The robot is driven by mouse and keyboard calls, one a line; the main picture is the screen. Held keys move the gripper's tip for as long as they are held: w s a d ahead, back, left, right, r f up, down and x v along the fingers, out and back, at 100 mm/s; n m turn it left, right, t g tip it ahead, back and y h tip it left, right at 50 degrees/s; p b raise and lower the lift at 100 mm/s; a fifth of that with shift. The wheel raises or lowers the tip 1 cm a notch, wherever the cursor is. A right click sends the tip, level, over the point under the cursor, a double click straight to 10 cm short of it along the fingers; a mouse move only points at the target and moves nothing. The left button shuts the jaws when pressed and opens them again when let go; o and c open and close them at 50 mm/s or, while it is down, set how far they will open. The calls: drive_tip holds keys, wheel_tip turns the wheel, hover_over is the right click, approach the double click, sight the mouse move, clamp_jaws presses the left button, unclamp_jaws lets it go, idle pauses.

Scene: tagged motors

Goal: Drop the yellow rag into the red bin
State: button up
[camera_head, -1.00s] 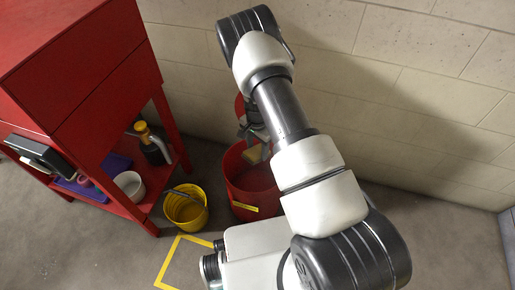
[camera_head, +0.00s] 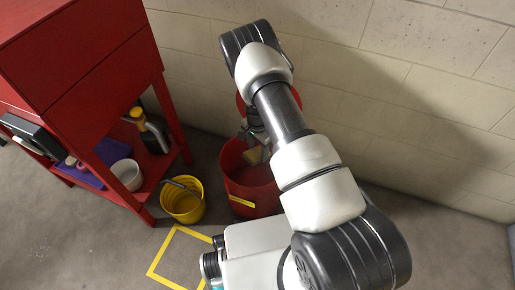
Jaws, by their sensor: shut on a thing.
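The red bin (camera_head: 240,185) stands on the floor against the wall, partly hidden behind my arm. Its round red lid (camera_head: 240,104) shows behind my wrist. My gripper (camera_head: 255,148) is over the mouth of the bin, mostly covered by my arm. It is shut on the yellow rag (camera_head: 253,156), a small yellowish piece seen just inside or above the rim; the exact height is hard to tell.
A yellow bucket (camera_head: 184,203) stands left of the bin. A red cabinet (camera_head: 85,75) stands at the left; its lower shelf holds a white bowl (camera_head: 127,174), a dark jug (camera_head: 154,137) and purple items. A yellow floor outline (camera_head: 152,272) lies in front.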

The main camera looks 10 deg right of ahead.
drive_tip(key=shift+f, duration=0.8)
drive_tip(key=o, duration=1)
wheel_tip(320, 180, up, 18)
drive_tip(key=p, duration=0.4)
drive_tip(key=shift+f, duration=0.25)
